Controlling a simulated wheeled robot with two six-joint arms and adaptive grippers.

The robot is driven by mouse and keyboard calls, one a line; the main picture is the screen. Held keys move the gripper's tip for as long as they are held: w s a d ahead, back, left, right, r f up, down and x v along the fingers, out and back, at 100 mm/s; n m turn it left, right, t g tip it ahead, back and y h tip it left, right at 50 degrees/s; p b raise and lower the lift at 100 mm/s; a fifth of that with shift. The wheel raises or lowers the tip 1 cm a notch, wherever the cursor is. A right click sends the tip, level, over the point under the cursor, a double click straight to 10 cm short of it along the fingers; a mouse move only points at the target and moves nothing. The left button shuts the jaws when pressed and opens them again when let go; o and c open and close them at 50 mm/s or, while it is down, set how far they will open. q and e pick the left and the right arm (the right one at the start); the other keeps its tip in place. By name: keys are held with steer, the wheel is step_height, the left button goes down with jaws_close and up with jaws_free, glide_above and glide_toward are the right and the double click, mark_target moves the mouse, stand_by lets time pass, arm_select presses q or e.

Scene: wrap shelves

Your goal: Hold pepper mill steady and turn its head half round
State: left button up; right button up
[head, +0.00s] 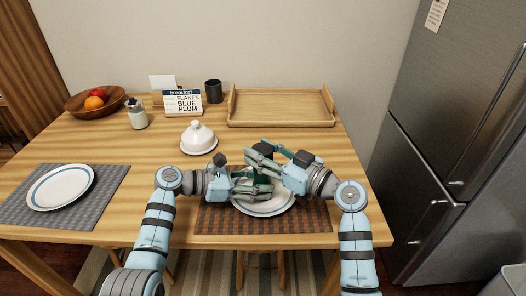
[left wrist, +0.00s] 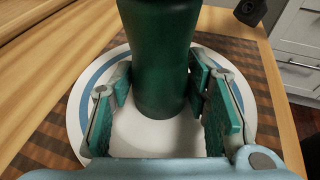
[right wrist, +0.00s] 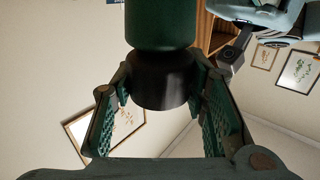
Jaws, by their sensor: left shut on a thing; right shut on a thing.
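The pepper mill is a dark green cylinder (left wrist: 160,60) standing upright on a white plate with a blue ring (left wrist: 83,125). In the head view the mill (head: 262,177) is mostly hidden by my grippers. My left gripper (head: 264,186) is the lower one, shut on the mill's body, with a finger on either side in the left wrist view (left wrist: 163,100). My right gripper (head: 258,153) is above it, shut on the mill's upper end. In the right wrist view, a dark cylindrical part (right wrist: 162,80) sits between its fingers, next to the green part (right wrist: 160,22).
The plate is on a brown woven mat (head: 315,218). A white domed dish (head: 198,140) stands behind left. A wooden tray (head: 280,122), sign (head: 183,104), dark cup (head: 213,91), jar (head: 137,115) and fruit bowl (head: 80,112) are farther back. A fridge (head: 445,130) is right.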

steer(key=shift+m+t+h, duration=0.7)
steer(key=shift+t, duration=0.1)
steer(key=shift+c, duration=0.2)
steer(key=o, duration=1.2)
steer(key=v, duration=1.2)
steer(key=shift+r, duration=0.15)
